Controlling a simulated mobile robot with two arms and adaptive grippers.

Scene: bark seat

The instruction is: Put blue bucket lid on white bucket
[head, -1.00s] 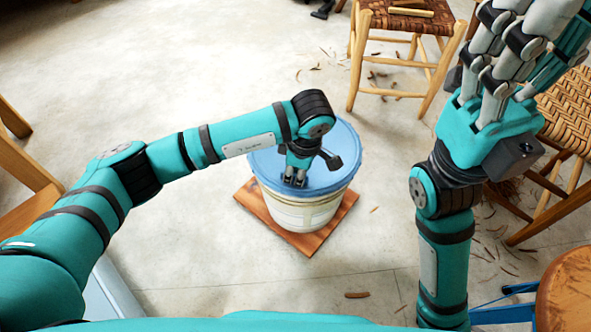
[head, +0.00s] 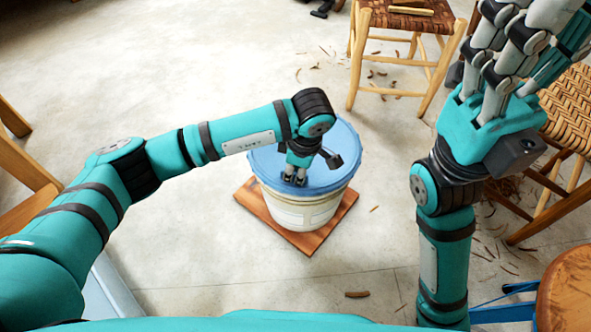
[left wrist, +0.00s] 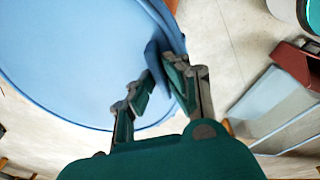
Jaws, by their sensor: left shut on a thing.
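The blue lid (head: 326,180) lies over the top of the white bucket (head: 305,214) in the head view, roughly level. Whether its rim is pressed down all round cannot be told. My left gripper (head: 295,181) points down at the lid's near side. In the left wrist view, the left gripper (left wrist: 160,82) is shut on the edge of the blue lid (left wrist: 70,60), which fills the upper left. My right gripper (head: 515,40) is raised at the upper right, away from the bucket; its fingertips are partly cut off by the frame.
The bucket stands on a brown square board (head: 258,208) on the pale floor. A woven stool (head: 405,20) stands behind, and a wicker seat (head: 570,110) is at right. A round wooden seat (head: 570,295) is at lower right.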

